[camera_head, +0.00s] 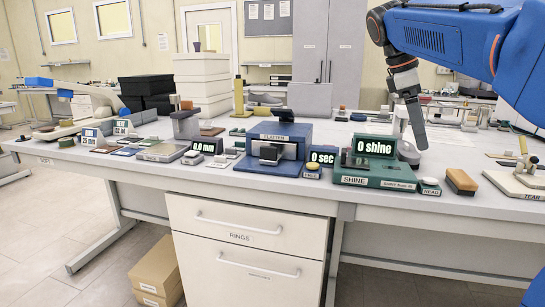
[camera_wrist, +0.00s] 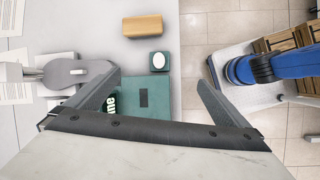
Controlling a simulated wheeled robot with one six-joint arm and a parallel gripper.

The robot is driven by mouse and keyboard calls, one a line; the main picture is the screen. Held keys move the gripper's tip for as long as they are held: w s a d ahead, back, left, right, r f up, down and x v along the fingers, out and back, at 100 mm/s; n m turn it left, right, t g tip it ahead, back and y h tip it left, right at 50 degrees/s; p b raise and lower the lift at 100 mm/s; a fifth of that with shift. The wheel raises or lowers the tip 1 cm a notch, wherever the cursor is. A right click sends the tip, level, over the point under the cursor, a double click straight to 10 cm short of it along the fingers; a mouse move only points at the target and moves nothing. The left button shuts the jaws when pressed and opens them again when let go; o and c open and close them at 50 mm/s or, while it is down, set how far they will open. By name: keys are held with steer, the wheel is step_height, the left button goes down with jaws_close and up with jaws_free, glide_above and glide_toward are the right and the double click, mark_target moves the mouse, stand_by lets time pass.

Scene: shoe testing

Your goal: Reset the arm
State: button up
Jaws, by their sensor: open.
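My blue arm reaches in from the upper right in the head view. My gripper (camera_head: 413,118) points down above the bench beside the shine tester. In the wrist view my gripper (camera_wrist: 160,82) has its fingers spread wide with nothing held between them. The green shine tester (camera_head: 378,172) has a display reading "0 shine". It lies below and between the fingers in the wrist view (camera_wrist: 150,95), partly hidden by the gripper. A small green box with a white button (camera_head: 429,187) stands beside it and shows in the wrist view (camera_wrist: 157,58).
A tan block (camera_head: 461,182) lies right of the small green box. The blue "FLATTEN" device (camera_head: 277,150) and a "0 sec" timer (camera_head: 320,158) stand left of the tester. The bench (camera_head: 235,188) is crowded along its front edge. White boxes (camera_head: 203,80) are stacked behind.

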steer(key=s+a+f+m+t+y, duration=0.2)
steer(key=s+f+m, duration=0.4)
steer(key=s+f, duration=0.7)
steer(key=s+a+f+m+t+y, duration=0.2)
steer(key=s+a+f+m, duration=0.3)
steer(key=s+f, duration=0.8)
step_height(320, 180, down, 6)
steer(key=shift+s+f+m+t+y, duration=0.25)
steer(key=shift+m+t+y, duration=0.15)
steer(key=shift+m, duration=0.3)
steer(key=shift+r, duration=0.1)
